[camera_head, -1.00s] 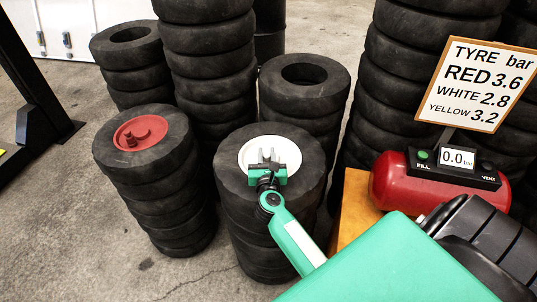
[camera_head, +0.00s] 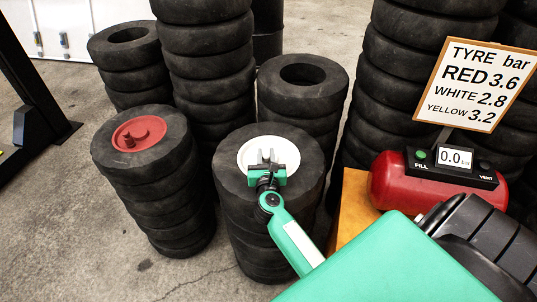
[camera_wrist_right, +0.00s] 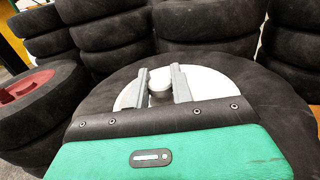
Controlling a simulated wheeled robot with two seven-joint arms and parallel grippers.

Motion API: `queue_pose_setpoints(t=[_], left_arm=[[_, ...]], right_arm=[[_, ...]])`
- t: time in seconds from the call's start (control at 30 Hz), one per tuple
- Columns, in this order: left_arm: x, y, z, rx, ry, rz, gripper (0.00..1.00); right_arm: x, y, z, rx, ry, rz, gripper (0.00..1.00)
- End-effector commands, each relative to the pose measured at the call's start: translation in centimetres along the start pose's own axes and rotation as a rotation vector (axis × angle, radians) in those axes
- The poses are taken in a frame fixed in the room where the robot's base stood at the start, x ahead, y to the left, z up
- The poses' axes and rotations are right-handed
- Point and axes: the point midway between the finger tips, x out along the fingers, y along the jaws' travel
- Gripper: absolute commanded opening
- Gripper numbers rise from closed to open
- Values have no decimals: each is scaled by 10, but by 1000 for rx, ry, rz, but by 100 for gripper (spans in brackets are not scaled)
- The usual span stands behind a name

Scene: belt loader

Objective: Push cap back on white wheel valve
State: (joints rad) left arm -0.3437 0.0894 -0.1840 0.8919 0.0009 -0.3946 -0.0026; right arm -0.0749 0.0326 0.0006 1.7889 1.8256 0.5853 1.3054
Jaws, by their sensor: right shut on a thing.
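The white wheel (camera_head: 247,155) lies flat on top of a stack of tyres, and it also shows in the right wrist view (camera_wrist_right: 212,88). My right gripper (camera_head: 266,156) is over the middle of the white wheel. In the right wrist view its two grey fingers (camera_wrist_right: 160,84) are shut on a small pale rounded cap (camera_wrist_right: 159,80). The valve under the cap is hidden, and I cannot tell whether the cap touches it. My left gripper is not in view.
A red wheel (camera_head: 139,133) lies on the tyre stack to the left. A red tank (camera_head: 392,183) with a gauge reading 0.0 (camera_head: 455,158) stands at right, below a tyre pressure sign (camera_head: 476,84). Tall tyre stacks stand behind. Open floor lies at front left.

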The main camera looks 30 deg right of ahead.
Motion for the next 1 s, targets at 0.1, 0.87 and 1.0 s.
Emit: queue_pose_setpoints(t=[0.1,0.87,1.0], left_arm=[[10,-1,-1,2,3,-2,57],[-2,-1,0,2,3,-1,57],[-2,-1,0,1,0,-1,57]], right_arm=[[0,-1,-11,-2,5,-2,0],[1,10,-5,-54,3,6,0],[1,10,-3,-53,1,7,0]])
